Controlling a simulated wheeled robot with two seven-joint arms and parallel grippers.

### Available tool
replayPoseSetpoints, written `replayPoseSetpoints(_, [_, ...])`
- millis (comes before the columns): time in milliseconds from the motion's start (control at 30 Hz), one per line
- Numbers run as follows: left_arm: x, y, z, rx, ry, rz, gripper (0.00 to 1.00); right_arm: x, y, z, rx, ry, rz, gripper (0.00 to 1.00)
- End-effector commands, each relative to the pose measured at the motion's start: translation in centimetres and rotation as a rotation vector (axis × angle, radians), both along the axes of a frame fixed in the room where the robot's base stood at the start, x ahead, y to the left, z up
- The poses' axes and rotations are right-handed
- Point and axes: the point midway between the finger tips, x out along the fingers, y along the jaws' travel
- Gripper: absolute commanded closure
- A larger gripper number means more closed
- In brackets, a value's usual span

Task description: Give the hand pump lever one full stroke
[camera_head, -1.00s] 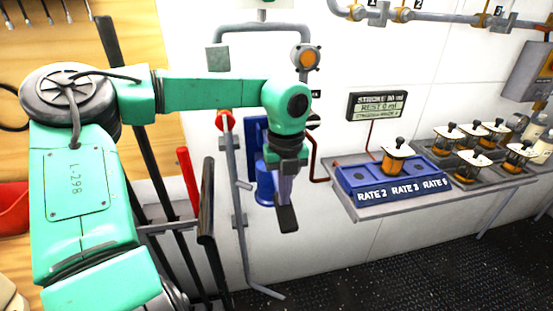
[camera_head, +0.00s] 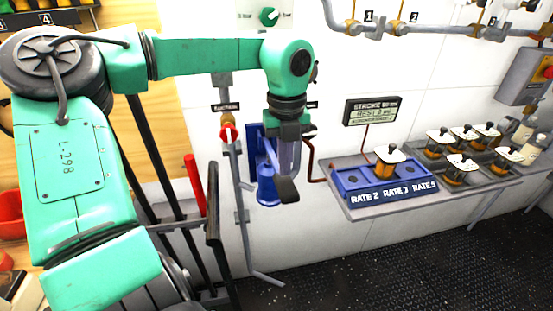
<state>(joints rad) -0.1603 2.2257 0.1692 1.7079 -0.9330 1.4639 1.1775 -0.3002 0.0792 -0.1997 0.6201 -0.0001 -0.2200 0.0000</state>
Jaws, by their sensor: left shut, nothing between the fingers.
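The blue hand pump (camera_head: 266,190) is mounted on the white wall, left of the shelf. My left arm reaches across in front of it and hides much of its upper part. A blue bar runs down beside the fingers; I cannot tell whether it is the lever. My left gripper (camera_head: 287,188) points down, shut and empty, in front of the pump's right side. I cannot tell whether it touches the pump. The stroke display (camera_head: 372,111) hangs on the wall to the right. My right gripper is not in view.
A shelf holds a blue rate tray (camera_head: 392,186) with one white-topped unit (camera_head: 387,157); several similar units stand to its right. A red-handled valve (camera_head: 229,133) and grey pipes are left of the pump. A dark rack with a red bar (camera_head: 195,185) stands further left.

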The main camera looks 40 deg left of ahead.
Motion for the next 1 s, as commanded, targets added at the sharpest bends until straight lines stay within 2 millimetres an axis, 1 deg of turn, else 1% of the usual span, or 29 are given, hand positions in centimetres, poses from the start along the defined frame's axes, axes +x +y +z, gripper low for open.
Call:
replayPoseSetpoints(267, [0.0, 0.0, 0.1, -0.001, -0.001, 0.000, 1.00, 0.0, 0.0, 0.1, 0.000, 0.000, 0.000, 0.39])
replayPoseSetpoints(367, [0.0, 0.0, 1.2, 0.000, -0.001, 0.000, 1.00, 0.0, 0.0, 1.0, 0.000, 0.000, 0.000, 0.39])
replayPoseSetpoints(600, [0.0, 0.0, 4.4, 0.000, -0.001, -0.001, 1.00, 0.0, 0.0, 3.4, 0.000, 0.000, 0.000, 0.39])
replayPoseSetpoints(700, [0.0, 0.0, 5.1, -0.001, -0.001, -0.001, 1.00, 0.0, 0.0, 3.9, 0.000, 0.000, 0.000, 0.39])
replayPoseSetpoints(1000, [0.0, 0.0, 4.9, -0.001, -0.001, -0.001, 1.00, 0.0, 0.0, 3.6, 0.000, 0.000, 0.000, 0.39])
